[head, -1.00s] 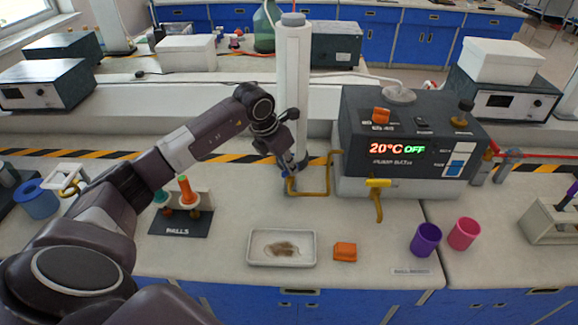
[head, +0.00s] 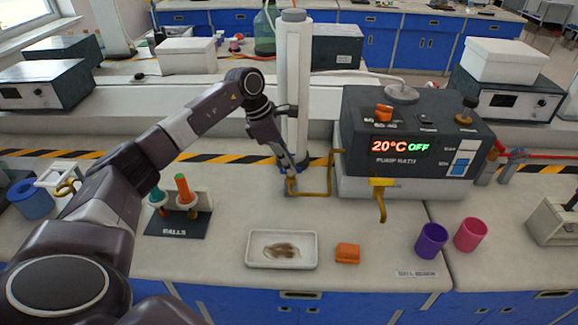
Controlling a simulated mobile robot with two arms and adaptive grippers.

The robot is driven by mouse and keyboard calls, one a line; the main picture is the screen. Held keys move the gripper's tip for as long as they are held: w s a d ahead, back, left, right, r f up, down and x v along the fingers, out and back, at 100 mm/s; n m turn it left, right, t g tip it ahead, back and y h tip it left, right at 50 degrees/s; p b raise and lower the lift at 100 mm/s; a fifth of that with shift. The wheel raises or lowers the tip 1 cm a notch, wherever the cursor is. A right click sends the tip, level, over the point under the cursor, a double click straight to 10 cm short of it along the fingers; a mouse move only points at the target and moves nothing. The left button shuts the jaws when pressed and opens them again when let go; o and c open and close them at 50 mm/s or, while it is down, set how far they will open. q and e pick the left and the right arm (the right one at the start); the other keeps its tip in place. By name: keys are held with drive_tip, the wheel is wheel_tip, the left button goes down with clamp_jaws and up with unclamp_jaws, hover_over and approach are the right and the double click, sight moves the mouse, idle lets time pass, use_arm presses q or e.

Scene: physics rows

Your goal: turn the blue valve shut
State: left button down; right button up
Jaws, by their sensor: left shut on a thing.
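The blue valve (head: 290,182) sits on the yellow pipe (head: 329,178) at the foot of the white column, left of the pump bath. It is small and mostly hidden by my left gripper (head: 297,170), so I cannot make out its handle angle. My left gripper reaches in from the upper left, points down and to the right, and is shut on the valve. My right gripper is not in view.
The pump bath (head: 415,140) shows 20°C and OFF. A yellow spout (head: 381,203) hangs from its front. A white tray (head: 282,262), an orange block (head: 347,253), purple cup (head: 431,240) and pink cup (head: 470,234) stand in front. A rack marked BALLS (head: 178,224) is left.

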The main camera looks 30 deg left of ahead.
use_arm(q)
drive_tip(key=shift+m, duration=0.4)
drive_tip(key=c, duration=2)
unclamp_jaws()
drive_tip(key=v, duration=1.2)
drive_tip(key=shift+w+a+r, duration=0.1)
drive_tip(key=shift+w, duration=0.1)
